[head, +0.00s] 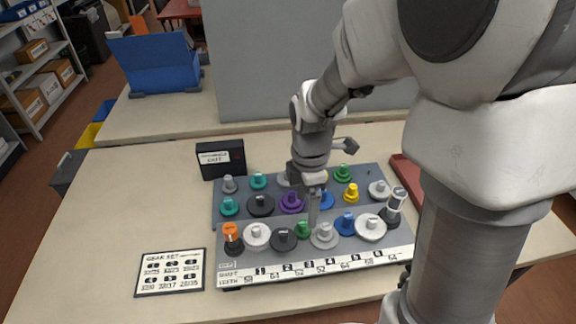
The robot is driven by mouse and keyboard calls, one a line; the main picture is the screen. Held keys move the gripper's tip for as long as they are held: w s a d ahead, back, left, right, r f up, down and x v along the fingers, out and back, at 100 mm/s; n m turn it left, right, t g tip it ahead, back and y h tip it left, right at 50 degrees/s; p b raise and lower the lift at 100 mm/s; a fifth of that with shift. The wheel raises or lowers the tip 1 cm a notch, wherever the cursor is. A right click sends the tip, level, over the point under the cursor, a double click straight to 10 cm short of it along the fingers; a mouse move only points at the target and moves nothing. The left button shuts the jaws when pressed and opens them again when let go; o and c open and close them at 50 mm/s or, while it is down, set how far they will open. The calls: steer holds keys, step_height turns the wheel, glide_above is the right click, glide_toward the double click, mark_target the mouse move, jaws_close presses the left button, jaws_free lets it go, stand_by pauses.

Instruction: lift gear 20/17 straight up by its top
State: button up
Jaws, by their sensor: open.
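Several gears with upright hubs stand in rows on a grey board (228,268). I cannot tell from printed marks which one is gear 20/17. My gripper (314,208) points down over the middle of the board. It is open, and I see nothing held in it. Around its fingers are a purple gear (291,202), a blue gear (327,200), a light grey gear (324,236) and a small green gear (303,230). The fingers hide parts of the board and whatever is directly behind them. I cannot tell whether they touch a gear.
Taller stacks, orange and black (232,238) and white and dark (393,207), stand at the board's ends. A black box (221,158) stands behind it and a gear set card (171,272) lies at front left. A red tray (407,173) is at right. The table's left is clear.

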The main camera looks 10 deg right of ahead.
mark_target(303, 223)
steer(key=f, duration=0.5)
steer(key=f+b, duration=0.1)
steer(key=f, duration=0.2)
steer(key=shift+w+a, duration=0.2)
steer(key=shift+w, duration=0.1)
jaws_close()
steer(key=shift+r, duration=0.15)
